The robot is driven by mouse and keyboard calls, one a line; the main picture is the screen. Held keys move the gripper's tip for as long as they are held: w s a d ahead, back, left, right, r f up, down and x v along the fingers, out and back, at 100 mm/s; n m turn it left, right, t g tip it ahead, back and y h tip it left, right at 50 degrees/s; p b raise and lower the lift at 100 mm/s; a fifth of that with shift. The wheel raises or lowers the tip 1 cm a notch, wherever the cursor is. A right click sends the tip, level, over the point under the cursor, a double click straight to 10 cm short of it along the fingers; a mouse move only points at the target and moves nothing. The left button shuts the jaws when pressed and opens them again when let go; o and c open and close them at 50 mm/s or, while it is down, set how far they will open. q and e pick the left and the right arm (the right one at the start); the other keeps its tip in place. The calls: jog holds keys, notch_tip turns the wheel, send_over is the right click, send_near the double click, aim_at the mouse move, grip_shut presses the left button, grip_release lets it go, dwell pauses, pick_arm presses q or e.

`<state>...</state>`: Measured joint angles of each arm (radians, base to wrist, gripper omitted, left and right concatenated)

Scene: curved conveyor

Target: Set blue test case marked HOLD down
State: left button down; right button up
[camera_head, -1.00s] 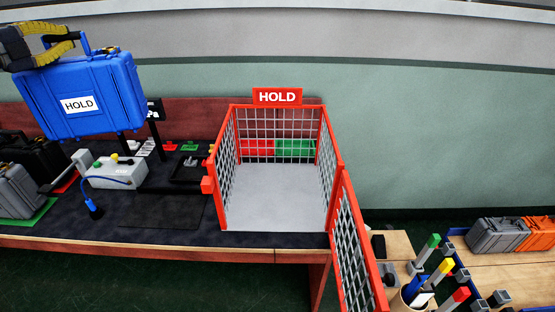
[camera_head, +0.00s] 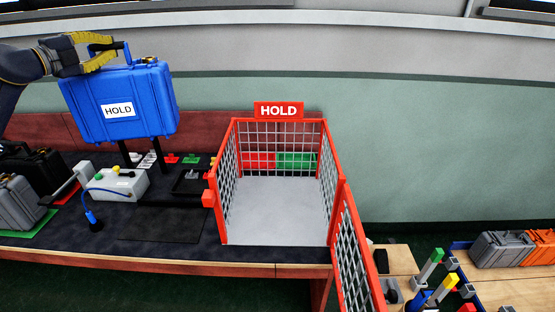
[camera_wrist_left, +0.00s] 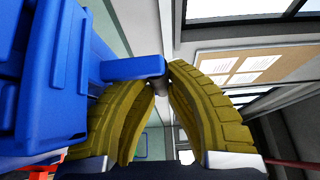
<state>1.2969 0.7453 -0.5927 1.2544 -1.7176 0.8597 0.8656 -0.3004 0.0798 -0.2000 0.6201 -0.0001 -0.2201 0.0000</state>
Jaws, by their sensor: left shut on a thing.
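The blue test case (camera_head: 147,95) with a white HOLD label hangs upright in the air at the upper left of the head view, above the dark bench top. My left gripper (camera_head: 97,50) is shut on its top handle with yellow fingers. In the left wrist view the blue case (camera_wrist_left: 40,85) fills the left side, and the yellow fingers (camera_wrist_left: 165,80) close around the handle. A red-framed mesh cage (camera_head: 275,208) with a red HOLD sign (camera_head: 279,110) stands to the right of the case, its grey floor empty. My right gripper is not in view.
A white box with buttons (camera_head: 118,186) and a blue-cabled probe (camera_head: 93,218) sit below the case. Grey (camera_head: 17,200) and black cases stand at far left. The cage's mesh door (camera_head: 357,250) swings toward the front. Another table with grey and orange cases (camera_head: 500,250) is at right.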

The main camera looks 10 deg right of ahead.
pick_arm(q)
jog(key=d+f+m+g+h, duration=0.1)
jog(key=d+g+h, duration=0.1)
jog(key=d, duration=1.9)
jog(key=d+f+m+g+h, duration=0.1)
jog(key=d+f+m, duration=0.1)
jog(key=d, duration=1.8)
jog(key=s+d+f, duration=0.2)
jog(key=f, duration=0.9)
jog(key=s+d+f, duration=0.2)
jog(key=d+f, duration=0.1)
jog(key=f, duration=0.8)
jog(key=s+d+f, duration=0.2)
jog(key=f, duration=1)
jog(key=shift+s+d+t, duration=0.25)
jog(key=shift+d+t, duration=0.05)
jog(key=shift+f, duration=0.2)
jog(key=c, duration=1.8)
grip_release()
jog(key=shift+f, duration=0.2)
jog(key=shift+c, duration=0.2)
jog(key=o, duration=0.4)
